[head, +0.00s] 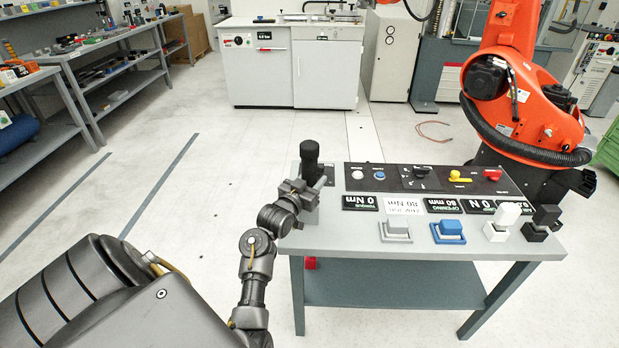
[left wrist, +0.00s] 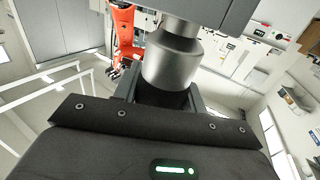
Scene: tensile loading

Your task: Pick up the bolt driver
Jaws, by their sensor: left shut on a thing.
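The bolt driver (head: 309,152) stands upright at the left end of the grey table, its black, knobbed top showing in the head view. My left gripper (head: 304,188) is shut on it below the black top. In the left wrist view the driver shows as a grey metal cylinder (left wrist: 172,62) by the jaws. Its lower end is hidden behind my gripper in the head view. A grey block (head: 311,216) is below the gripper on the table; I cannot tell whether the driver touches it. My right gripper is not in view.
The table (head: 420,245) carries a black button panel (head: 432,181), several display plates, and grey (head: 396,229), blue (head: 448,230), white (head: 502,222) and black (head: 543,222) pieces. An orange robot arm (head: 530,100) stands behind it at right. Shelves (head: 75,100) line the left; floor between is clear.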

